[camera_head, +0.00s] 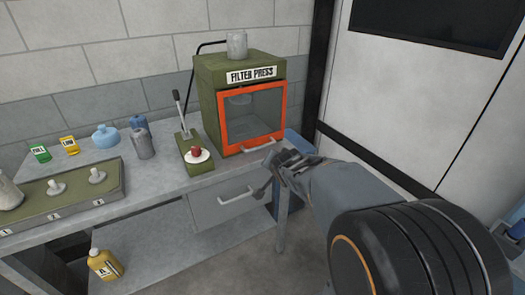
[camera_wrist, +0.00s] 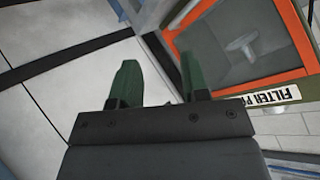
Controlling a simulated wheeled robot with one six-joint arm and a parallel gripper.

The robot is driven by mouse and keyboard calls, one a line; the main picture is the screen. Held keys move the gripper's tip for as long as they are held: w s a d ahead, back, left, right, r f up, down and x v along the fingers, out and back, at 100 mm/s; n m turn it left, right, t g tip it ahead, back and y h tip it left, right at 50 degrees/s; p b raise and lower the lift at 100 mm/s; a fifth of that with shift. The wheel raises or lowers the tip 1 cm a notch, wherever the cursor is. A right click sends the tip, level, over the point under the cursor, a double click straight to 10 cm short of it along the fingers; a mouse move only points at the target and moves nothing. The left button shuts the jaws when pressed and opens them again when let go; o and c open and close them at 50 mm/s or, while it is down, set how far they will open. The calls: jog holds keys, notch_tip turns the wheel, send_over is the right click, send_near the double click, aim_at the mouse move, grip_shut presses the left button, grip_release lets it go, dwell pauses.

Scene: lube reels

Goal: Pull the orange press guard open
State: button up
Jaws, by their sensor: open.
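The filter press (camera_head: 208,105) is a green box on the workbench in the head view. Its orange-framed guard (camera_head: 224,118) has a clear pane and sits closed across the front. A pale bar handle (camera_head: 258,146) runs along the guard's lower edge. My gripper (camera_head: 270,180) is in front of the press, below and to the right of the handle, apart from it. In the wrist view my gripper (camera_wrist: 162,85) has its two green fingers spread with nothing between them. The orange guard (camera_wrist: 290,30) shows upside down at the right there; its handle is not clearly visible.
A drawer with a handle (camera_head: 228,203) is under the benchtop (camera_head: 160,180). Bottles and a green reel tray (camera_head: 75,205) occupy the left side. A yellow bottle (camera_head: 103,264) is on the lower shelf.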

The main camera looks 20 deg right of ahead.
jog(key=w+d+f+m+t+y+b, duration=0.1)
jog(key=w+d+f+m+t, duration=0.25)
jog(key=w, duration=0.25)
jog(key=m+t+y+b, duration=0.2)
jog(key=m+y, duration=0.1)
jog(key=y, duration=0.1)
send_near(263, 147)
jog(key=x, duration=1.1)
jog(key=shift+s+a, duration=0.1)
grip_shut()
